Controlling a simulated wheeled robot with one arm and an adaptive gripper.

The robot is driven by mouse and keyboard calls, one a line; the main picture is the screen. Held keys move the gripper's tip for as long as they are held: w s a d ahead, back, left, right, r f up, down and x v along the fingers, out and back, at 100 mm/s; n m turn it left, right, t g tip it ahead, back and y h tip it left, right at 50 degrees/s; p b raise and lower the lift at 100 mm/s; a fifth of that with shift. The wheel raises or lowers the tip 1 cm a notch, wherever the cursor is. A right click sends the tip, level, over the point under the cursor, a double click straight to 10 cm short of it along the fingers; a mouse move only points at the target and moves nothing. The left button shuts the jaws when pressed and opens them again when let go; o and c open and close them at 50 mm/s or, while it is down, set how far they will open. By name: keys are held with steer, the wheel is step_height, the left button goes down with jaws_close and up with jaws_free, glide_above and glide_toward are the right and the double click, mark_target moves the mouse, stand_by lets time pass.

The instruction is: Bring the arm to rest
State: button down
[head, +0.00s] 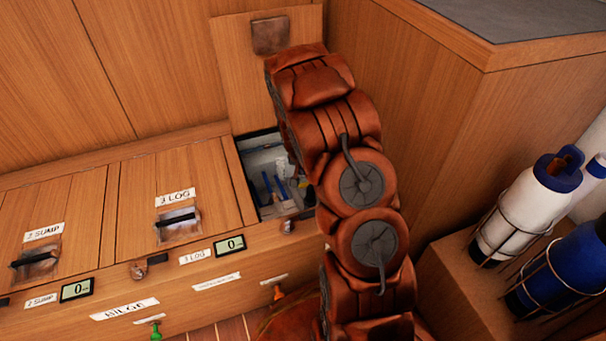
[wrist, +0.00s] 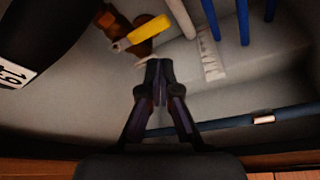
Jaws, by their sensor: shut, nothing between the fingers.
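My arm, reddish-brown, rises through the middle of the head view and bends over an open compartment (head: 270,180) in the wooden bench. My gripper (wrist: 158,68) shows in the wrist view, with its fingers shut and nothing between them. It is over the pale inside of the compartment, near a brown fitting with a yellow handle (wrist: 148,29). I cannot tell whether it touches anything. In the head view my gripper is hidden behind the arm.
A raised hatch lid (head: 232,75) stands behind the compartment. Closed hatches marked 3 LOG (head: 135,200) and 2 SUMP (head: 70,215) lie to the left. Blue pipes (wrist: 242,20) run inside the compartment. White (head: 520,210) and blue bottles (head: 570,270) stand in wire holders at the right.

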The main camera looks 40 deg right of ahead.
steer(key=shift+v, duration=2.3)
steer(key=shift+w, duration=0.1)
